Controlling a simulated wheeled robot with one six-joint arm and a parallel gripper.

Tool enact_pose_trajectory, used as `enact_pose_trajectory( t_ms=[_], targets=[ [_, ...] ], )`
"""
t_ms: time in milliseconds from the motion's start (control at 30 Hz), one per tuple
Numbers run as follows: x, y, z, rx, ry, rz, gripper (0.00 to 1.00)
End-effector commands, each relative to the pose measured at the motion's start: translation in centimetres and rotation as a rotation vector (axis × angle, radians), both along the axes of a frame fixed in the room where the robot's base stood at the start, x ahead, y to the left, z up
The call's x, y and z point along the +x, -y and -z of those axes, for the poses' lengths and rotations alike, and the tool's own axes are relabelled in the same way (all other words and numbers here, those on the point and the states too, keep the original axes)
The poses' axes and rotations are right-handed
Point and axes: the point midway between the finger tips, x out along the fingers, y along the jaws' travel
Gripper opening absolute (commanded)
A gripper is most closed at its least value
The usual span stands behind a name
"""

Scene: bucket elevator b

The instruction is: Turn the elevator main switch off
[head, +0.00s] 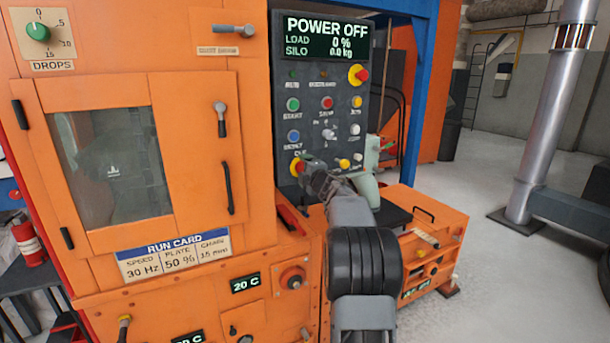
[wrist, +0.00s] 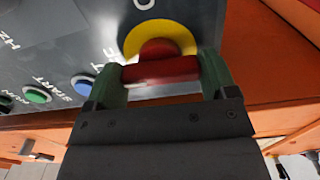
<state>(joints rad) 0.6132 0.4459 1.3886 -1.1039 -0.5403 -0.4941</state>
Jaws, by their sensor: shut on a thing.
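The main switch (head: 296,166) is a red handle on a round yellow plate, at the lower left of the dark control panel (head: 281,80). It also shows in the wrist view, with its yellow plate (wrist: 138,42) behind the red handle (wrist: 165,69). My gripper (head: 307,168) reaches it from the front. In the wrist view my gripper's green fingers (wrist: 163,80) are on both ends of the red bar, shut on it. In the head view my arm hides part of the handle. The panel's display (head: 327,38) reads POWER OFF, load 0 % and silo 0.0 kg.
Green START (head: 293,104), red STOP (head: 327,103) and blue (head: 293,136) buttons sit above the switch. A red knob on yellow (head: 358,74) is at the upper right. An orange cabinet (head: 180,75) stands left, a low orange unit (head: 435,232) right. Open floor lies farther right.

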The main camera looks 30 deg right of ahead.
Motion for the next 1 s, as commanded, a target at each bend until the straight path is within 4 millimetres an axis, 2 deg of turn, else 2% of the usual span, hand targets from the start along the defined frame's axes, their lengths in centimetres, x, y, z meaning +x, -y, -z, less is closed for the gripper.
enact_pose_trajectory(
  t_ms=[667, 700, 900, 1000],
  targets=[
    [0.00, -0.01, -0.04, -0.055, -0.008, 0.000, 0.55],
    [0.00, -0.01, -0.04, -0.055, -0.008, 0.000, 0.81],
    [0.00, -0.01, -0.03, -0.054, -0.007, 0.000, 1.00],
    [0.00, -0.01, -0.02, -0.054, -0.007, 0.000, 1.00]
  ],
)
